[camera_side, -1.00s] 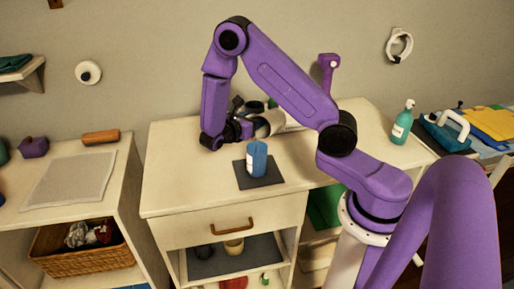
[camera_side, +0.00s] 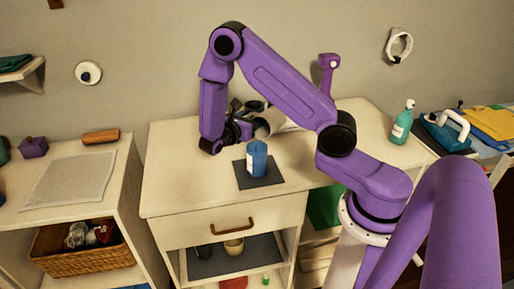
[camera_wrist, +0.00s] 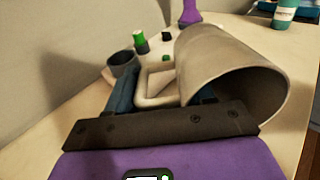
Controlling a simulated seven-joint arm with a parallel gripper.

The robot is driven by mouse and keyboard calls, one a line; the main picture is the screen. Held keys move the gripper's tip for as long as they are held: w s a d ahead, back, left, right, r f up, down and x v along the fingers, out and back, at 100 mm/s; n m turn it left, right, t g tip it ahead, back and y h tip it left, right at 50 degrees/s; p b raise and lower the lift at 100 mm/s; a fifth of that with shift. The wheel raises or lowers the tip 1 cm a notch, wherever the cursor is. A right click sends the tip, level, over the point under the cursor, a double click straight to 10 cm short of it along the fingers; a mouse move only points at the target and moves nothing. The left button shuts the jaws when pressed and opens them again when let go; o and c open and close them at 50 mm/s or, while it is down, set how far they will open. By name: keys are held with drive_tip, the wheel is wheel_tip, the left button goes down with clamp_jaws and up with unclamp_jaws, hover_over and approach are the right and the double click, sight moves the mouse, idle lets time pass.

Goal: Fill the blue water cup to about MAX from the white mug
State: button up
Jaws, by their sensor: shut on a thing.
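The white mug (camera_side: 268,123) is in my gripper (camera_side: 242,131), held by its handle above the table and behind the blue cup. In the wrist view the mug (camera_wrist: 225,70) is tilted far over on its side, its mouth facing right, and my gripper (camera_wrist: 160,88) is shut around the handle. The inside wall that shows is bare; I cannot see any water in it. The blue water cup (camera_side: 257,160) stands upright on a dark mat (camera_side: 270,179). Its water level and MAX mark cannot be made out. The cup does not show in the wrist view.
A grey cup (camera_wrist: 123,64) and small green-and-black containers (camera_wrist: 141,43) stand behind the mug. A teal pump bottle (camera_side: 402,122) stands at the table's right end. The tabletop (camera_side: 175,185) is clear to the left and front of the mat.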

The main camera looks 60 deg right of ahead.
drive_tip(key=y, duration=0.1)
drive_tip(key=d+f+y, duration=0.1)
drive_tip(key=y, duration=0.2)
drive_tip(key=shift+d+f, duration=0.3)
drive_tip(key=shift+f, duration=0.05)
drive_tip(key=shift+r+y, duration=0.1)
drive_tip(key=shift+y, duration=0.3)
